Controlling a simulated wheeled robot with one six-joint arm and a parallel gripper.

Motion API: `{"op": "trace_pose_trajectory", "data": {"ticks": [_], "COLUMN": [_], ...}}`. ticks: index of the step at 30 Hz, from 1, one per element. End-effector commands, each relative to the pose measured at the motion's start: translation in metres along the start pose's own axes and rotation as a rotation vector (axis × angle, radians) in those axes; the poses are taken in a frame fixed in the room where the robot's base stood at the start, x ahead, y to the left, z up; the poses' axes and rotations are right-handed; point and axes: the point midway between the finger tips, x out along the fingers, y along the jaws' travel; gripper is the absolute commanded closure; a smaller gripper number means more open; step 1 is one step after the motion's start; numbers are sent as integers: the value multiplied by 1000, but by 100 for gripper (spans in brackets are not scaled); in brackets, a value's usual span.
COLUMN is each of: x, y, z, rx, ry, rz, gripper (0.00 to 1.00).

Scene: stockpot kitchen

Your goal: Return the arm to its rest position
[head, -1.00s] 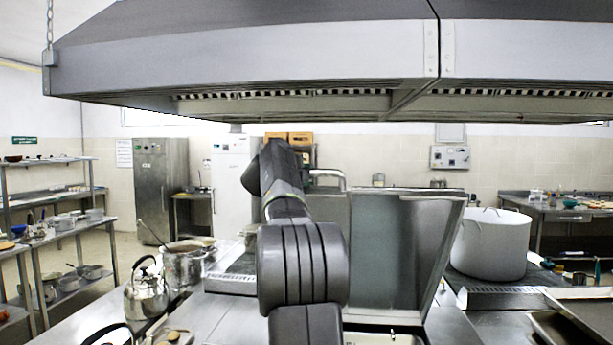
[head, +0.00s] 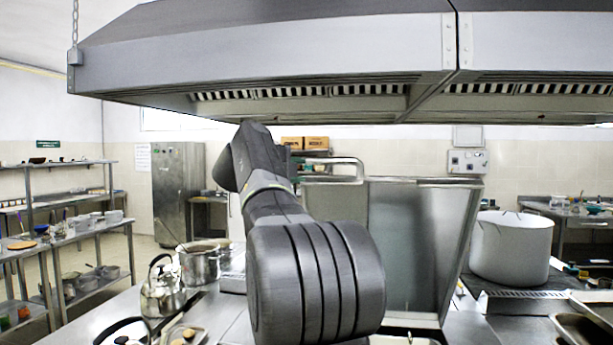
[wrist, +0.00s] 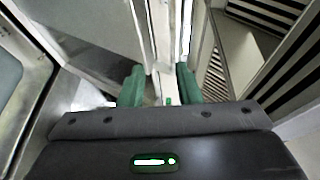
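My arm, dark grey, rises in the middle of the head view and hides part of the scene behind it. My gripper is hidden in the head view. In the wrist view my gripper (wrist: 160,88) shows two green fingers, set apart with a gap between them. Nothing is held between them.
A wide extractor hood (head: 270,60) hangs over the arm. An upright steel lid (head: 405,245) stands just right of the arm. A large white stockpot (head: 511,250) is further right. A kettle (head: 162,290) and a steel pot (head: 199,264) stand at left on the counter.

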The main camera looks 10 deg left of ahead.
Motion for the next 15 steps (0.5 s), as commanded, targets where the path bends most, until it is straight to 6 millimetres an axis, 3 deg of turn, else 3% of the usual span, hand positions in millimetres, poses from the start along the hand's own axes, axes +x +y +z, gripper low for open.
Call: {"op": "trace_pose_trajectory", "data": {"ticks": [5, 15], "x": [-7, -3], "y": [0, -1], "z": [0, 0], "rx": [0, 0], "ry": [1, 1], "rz": [0, 0], "gripper": [70, 70]}}
